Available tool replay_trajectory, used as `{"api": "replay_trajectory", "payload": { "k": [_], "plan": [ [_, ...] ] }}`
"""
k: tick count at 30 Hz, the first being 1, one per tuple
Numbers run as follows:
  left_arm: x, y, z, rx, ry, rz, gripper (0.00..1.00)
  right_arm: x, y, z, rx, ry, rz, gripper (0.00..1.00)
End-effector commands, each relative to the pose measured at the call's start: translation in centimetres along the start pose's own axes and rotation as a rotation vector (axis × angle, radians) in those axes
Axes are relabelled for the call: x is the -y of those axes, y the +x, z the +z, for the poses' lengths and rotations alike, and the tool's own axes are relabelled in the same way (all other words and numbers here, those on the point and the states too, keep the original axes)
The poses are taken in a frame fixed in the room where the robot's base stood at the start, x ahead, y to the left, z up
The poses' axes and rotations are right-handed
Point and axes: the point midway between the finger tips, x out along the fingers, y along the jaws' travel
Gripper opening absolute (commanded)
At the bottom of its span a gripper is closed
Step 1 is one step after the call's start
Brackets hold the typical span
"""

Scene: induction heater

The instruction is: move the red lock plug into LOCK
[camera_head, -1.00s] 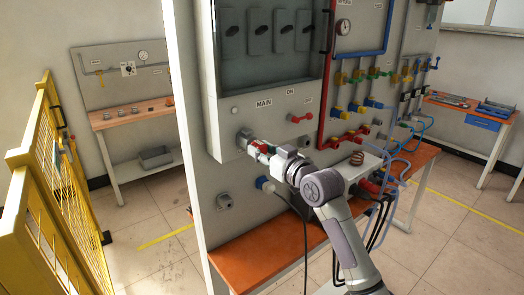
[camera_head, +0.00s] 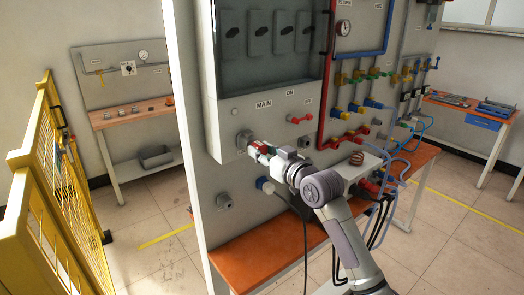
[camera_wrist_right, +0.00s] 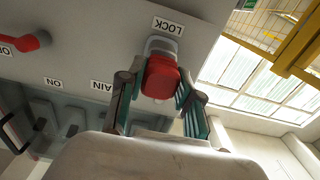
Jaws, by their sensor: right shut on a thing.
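The red lock plug (camera_wrist_right: 162,78) sits between the two fingers of my right gripper (camera_wrist_right: 158,103) in the right wrist view. Its far end meets or lies just in front of the grey socket (camera_wrist_right: 163,45) under the LOCK label (camera_wrist_right: 168,25); I cannot tell how deep it is. In the head view my right gripper (camera_head: 259,149) is shut on the plug, close to the grey socket (camera_head: 243,139) at the panel's lower left. My left gripper is not in view.
The grey panel (camera_head: 232,175) stands behind an orange bench (camera_head: 250,258). A yellow fence (camera_head: 60,190) stands at left.

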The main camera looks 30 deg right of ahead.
Motion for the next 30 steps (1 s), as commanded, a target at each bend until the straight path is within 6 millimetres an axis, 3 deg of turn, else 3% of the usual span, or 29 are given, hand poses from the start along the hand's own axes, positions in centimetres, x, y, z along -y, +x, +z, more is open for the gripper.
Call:
{"api": "replay_trajectory", "payload": {
  "k": [30],
  "plan": [
    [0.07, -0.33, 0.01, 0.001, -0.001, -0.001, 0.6, -0.02, 0.58, -0.01, -0.001, 0.001, 0.0, 0.0]
  ]
}}
